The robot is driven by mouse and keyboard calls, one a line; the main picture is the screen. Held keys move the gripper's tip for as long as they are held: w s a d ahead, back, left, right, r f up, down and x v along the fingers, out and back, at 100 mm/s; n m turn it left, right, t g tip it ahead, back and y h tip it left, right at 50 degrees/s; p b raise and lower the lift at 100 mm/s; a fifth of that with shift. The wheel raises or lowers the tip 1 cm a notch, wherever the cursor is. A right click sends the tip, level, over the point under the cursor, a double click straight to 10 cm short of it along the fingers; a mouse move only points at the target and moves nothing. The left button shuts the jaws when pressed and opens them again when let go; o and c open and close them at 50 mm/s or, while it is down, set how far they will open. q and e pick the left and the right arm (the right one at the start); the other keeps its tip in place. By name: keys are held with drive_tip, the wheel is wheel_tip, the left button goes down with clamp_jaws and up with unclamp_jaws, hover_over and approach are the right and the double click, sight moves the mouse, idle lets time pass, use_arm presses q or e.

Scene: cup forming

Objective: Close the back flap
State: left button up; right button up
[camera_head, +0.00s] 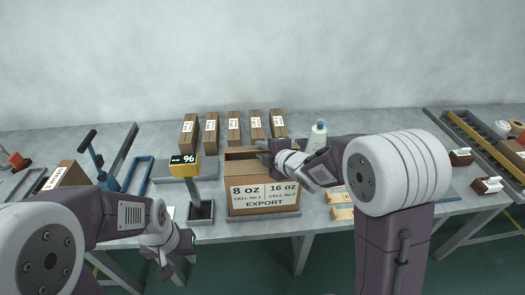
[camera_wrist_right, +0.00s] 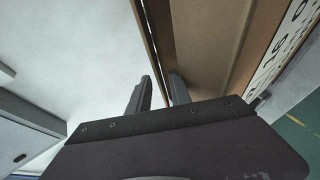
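The carton (camera_head: 262,201) stands upright on the table, its printed face with "8 oz", "16 oz" and "EXPORT" toward me. Its top looks at least partly open. My right gripper (camera_head: 266,152) is at the carton's top back edge and hides part of it, so the back flap cannot be made out clearly. In the right wrist view my right gripper (camera_wrist_right: 159,92) has its fingers apart, beside the carton's brown panels (camera_wrist_right: 205,45); I cannot tell if they touch. My left gripper (camera_head: 178,256) hangs empty by the table's front edge, fingers seemingly apart.
Several narrow brown boxes (camera_head: 233,127) stand in a row behind the carton. A yellow display (camera_head: 184,165) on a post stands left of it, a clear bottle (camera_head: 317,136) to the right.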

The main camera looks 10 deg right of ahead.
drive_tip(key=v, duration=0.9)
